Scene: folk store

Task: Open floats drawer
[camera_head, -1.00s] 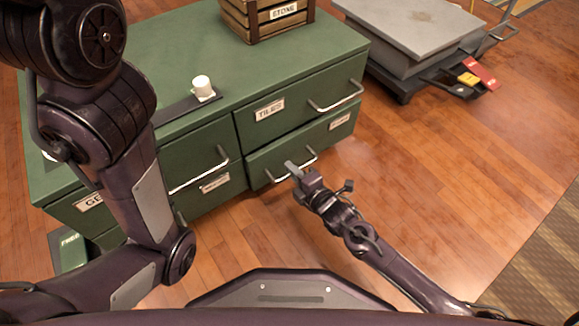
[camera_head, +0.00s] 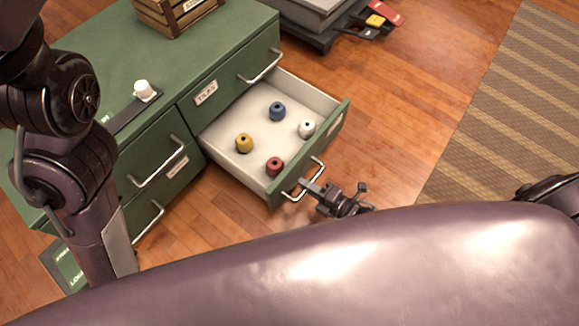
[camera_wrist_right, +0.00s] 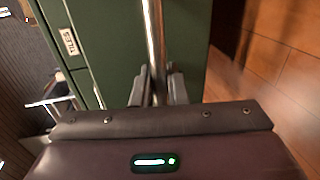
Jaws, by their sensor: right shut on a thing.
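The drawer (camera_head: 219,137) low on the right of the green cabinet (camera_head: 70,120) stands pulled well out. Its pale inside holds a blue float (camera_head: 277,111), a white float (camera_head: 306,128), a yellow float (camera_head: 243,143) and a red float (camera_head: 274,166). My right gripper (camera_head: 308,187) is shut on the drawer's metal handle (camera_head: 318,168). In the right wrist view the handle bar (camera_wrist_right: 153,40) runs between the two fingers (camera_wrist_right: 155,88). My left arm is at the left of the head view; its gripper is out of frame.
The drawer labelled TILES (camera_head: 205,93) above is shut. A wooden crate (camera_head: 172,12) and a small white object (camera_head: 143,91) stand on the cabinet. A grey platform (camera_head: 312,12) is behind. A striped rug (camera_head: 505,100) lies right, with bare wood floor between.

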